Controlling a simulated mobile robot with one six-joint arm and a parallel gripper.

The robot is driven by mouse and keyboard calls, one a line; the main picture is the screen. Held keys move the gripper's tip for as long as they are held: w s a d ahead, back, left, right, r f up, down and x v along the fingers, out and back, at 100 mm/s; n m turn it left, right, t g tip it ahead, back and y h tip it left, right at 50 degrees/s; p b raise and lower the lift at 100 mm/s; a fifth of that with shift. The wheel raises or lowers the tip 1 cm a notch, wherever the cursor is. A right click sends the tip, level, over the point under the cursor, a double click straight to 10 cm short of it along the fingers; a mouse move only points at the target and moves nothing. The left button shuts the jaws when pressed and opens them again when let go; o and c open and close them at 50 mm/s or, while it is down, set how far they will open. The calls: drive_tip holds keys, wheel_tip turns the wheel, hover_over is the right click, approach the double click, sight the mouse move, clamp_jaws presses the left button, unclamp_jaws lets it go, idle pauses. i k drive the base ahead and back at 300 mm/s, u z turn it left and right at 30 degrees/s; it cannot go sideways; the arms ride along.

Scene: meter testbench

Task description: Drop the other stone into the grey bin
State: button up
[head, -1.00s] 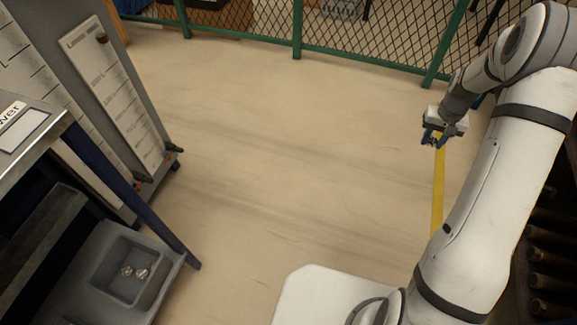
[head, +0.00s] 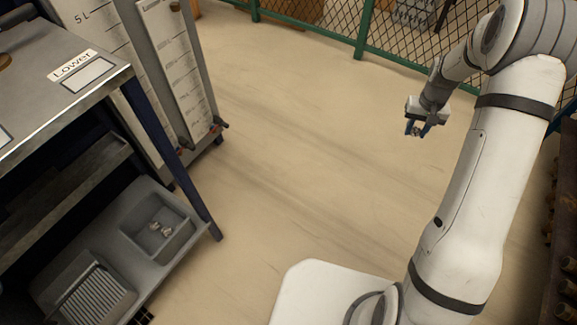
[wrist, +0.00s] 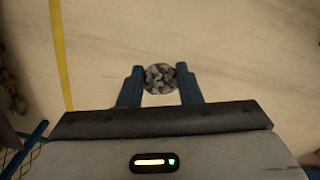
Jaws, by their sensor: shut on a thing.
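My gripper (head: 416,130) is shut on a round, speckled grey stone, held up over open floor at the right of the head view. In the wrist view the stone (wrist: 160,78) sits between the two blue fingers of my gripper (wrist: 160,88). A square grey bin (head: 136,250) is set in the lower shelf of the bench at the lower left of the head view. Several small pale lumps lie in it; I cannot tell what they are. My gripper is far to the right of the bin and higher.
The bench top with a "Lower" label (head: 100,82) overhangs the shelf, with a dark blue leg (head: 165,150) beside the bin. A ribbed grey tray (head: 88,296) is left of it. Gauge panels (head: 178,65) stand behind. Open floor (head: 310,170) lies between; a green mesh fence (head: 362,35) is behind.

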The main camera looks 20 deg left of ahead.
sight(165, 215)
drive_tip(key=z, duration=1.35)
drive_tip(key=i, duration=0.1)
drive_tip(key=u, duration=2.8)
drive_tip(key=i, duration=0.55)
drive_tip(key=z, duration=0.3)
drive_tip(key=k, duration=0.5)
drive_tip(key=u, duration=0.4)
